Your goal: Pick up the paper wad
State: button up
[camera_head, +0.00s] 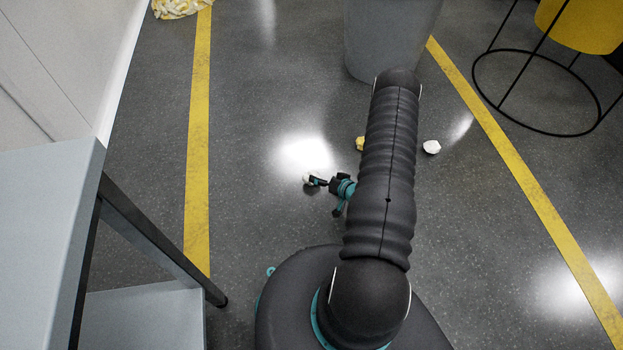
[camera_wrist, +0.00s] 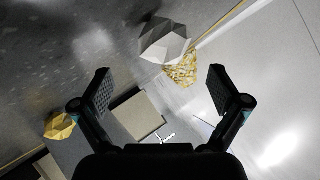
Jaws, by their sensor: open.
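A white faceted paper wad (camera_head: 308,177) lies on the grey floor at the tip of my gripper (camera_head: 317,181). In the wrist view the wad (camera_wrist: 165,42) looks pale grey and sits just beyond the fingertips, roughly midway between them. My gripper (camera_wrist: 160,78) is open and empty, with its two dark fingers spread wide. In the head view part of the wad is covered by a finger; whether they touch I cannot tell. A second white wad (camera_head: 431,147) lies on the floor to the right of my arm.
A yellow wad (camera_head: 360,143) is partly hidden by my arm. A grey bin (camera_head: 384,35) stands behind it. A wire stand (camera_head: 540,128) with a yellow container is at upper right. A grey shelf (camera_head: 50,215) is at left. A yellow-white heap (camera_head: 178,7) lies far left. Floor around the wads is clear.

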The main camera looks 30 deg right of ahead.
aim_at(317, 176)
jog(key=shift+x, duration=1.8)
jog(key=shift+a, duration=0.1)
jog(key=c, duration=0.9)
jog(key=shift+r, duration=0.1)
